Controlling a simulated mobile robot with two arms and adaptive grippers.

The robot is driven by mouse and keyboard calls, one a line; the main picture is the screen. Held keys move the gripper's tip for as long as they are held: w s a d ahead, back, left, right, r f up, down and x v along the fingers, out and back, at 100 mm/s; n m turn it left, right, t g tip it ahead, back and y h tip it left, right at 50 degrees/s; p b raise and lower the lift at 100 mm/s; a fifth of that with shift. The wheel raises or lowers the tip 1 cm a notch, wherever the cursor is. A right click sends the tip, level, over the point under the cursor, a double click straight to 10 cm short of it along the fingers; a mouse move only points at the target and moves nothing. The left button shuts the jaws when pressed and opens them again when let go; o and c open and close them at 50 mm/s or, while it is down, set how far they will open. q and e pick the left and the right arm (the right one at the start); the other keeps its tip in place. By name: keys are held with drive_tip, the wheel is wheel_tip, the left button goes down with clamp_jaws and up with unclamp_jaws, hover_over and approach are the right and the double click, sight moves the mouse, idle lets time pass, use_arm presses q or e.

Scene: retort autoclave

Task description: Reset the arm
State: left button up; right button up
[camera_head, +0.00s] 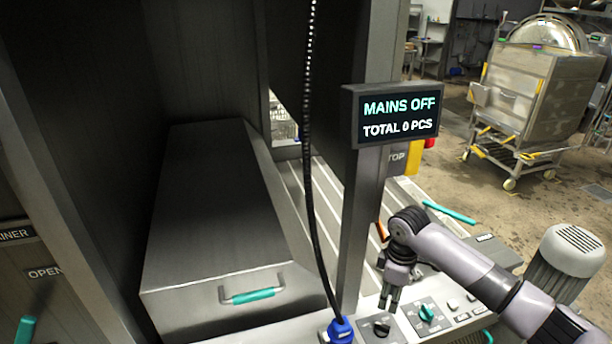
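My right arm (470,265) comes in from the lower right, and its grey and lilac links bend at an elbow-like joint. My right gripper (389,304) points down above the control panel (462,322), near a black knob (381,328) and a teal knob (427,313). Its two small fingers look a little apart, with nothing seen between them. Whether they touch the panel cannot be told. My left arm and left gripper are not in view.
A display (398,115) on a grey post reads "MAINS OFF, TOTAL 0 PCS". A large metal box (205,215) with a teal handle (252,295) fills the left. A black cable (307,150) hangs to a blue plug (341,330). A motor (566,262) stands right; a wheeled machine (540,90) stands behind.

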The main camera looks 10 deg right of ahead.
drive_tip(key=s+a+f+m+t+y, duration=0.1)
drive_tip(key=s+a+f, duration=0.3)
drive_tip(key=s+a, duration=0.35)
drive_tip(key=s+a+f+t+y, duration=0.1)
drive_tip(key=s+a+f, duration=0.2)
drive_tip(key=s+a, duration=0.4)
drive_tip(key=s+d+r+m+t+h, duration=0.25)
drive_tip(key=s+m, duration=0.45)
drive_tip(key=s, duration=0.5)
wheel_tip(320, 180, down, 31)
drive_tip(key=s+g+b, duration=0.2)
drive_tip(key=b, duration=0.2)
drive_tip(key=s+d+f+g+b, duration=0.1)
drive_tip(key=s+d+f+b, duration=0.1)
drive_tip(key=s+f, duration=1.4)
drive_tip(key=shift+d+f+b, duration=0.4)
drive_tip(key=shift+d+f, duration=0.2)
drive_tip(key=shift+d, duration=0.15)
